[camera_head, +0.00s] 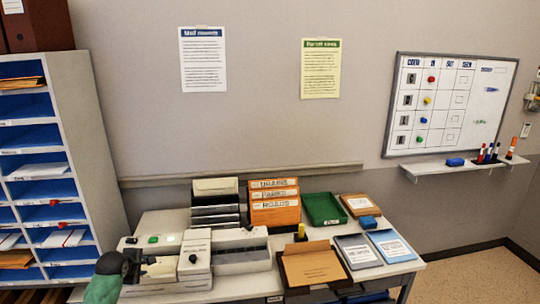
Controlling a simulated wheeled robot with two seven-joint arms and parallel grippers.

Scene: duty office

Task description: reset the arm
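My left gripper (133,266) is in the lower left of the head view, at the left end of the desk. It is dark, with a green part of my arm behind it. It is in front of or over the left side of a pale desk machine (197,252); I cannot tell whether it touches it. The gap between its fingers is too small and dark to tell if it is open. No held object is clear. My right gripper is not in view.
The desk (405,268) holds a grey machine (243,257), orange file holder (275,208), green tray (323,209), brown folder (313,268) and clipboards (391,245). A pigeonhole shelf (90,150) stands left. A whiteboard (450,105) hangs right above a marker ledge (430,170).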

